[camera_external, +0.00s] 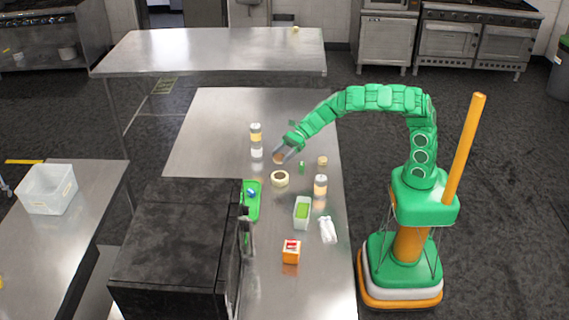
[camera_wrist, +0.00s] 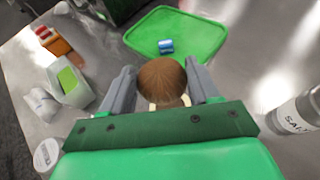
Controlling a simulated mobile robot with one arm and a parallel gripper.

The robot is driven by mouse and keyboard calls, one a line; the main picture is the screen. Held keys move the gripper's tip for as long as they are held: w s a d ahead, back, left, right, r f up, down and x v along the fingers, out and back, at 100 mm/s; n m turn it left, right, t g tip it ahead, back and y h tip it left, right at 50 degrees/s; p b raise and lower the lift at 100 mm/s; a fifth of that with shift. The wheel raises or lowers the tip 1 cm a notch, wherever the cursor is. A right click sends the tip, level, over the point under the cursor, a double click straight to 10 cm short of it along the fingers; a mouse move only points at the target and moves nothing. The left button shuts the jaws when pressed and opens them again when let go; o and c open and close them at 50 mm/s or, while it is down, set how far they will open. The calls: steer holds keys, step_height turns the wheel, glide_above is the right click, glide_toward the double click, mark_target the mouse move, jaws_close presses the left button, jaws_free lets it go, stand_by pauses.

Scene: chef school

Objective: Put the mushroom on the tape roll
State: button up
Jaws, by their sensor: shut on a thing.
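My gripper (camera_external: 287,151) is shut on the mushroom (camera_wrist: 162,82), whose round brown cap shows between the two grey fingers in the wrist view. In the external view the mushroom (camera_external: 279,158) is a small brown shape at the fingertips. The tape roll (camera_external: 280,179) is a pale ring with a dark centre, standing on the metal table just below the mushroom in the picture. In the wrist view a pale patch shows under the cap, and I cannot tell whether it is the stem or the roll. Whether mushroom and roll touch is unclear.
A green tray (camera_external: 252,203) with a blue item lies left of the roll. Bottles stand to the left (camera_external: 256,140) and right (camera_external: 320,186). A container with green contents (camera_external: 302,212), a white crumpled item (camera_external: 328,230) and an orange box (camera_external: 291,251) are nearer. The table's far end is clear.

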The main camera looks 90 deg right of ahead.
mark_target(282, 173)
steer(key=shift+f, duration=4.25)
steer(key=shift+f, duration=0.15)
steer(key=o, duration=1)
steer(key=shift+o, duration=0.2)
steer(key=shift+s+d+r, duration=0.15)
steer(key=shift+r, duration=0.1)
steer(key=v, duration=1.1)
steer(key=shift+s+d, duration=0.2)
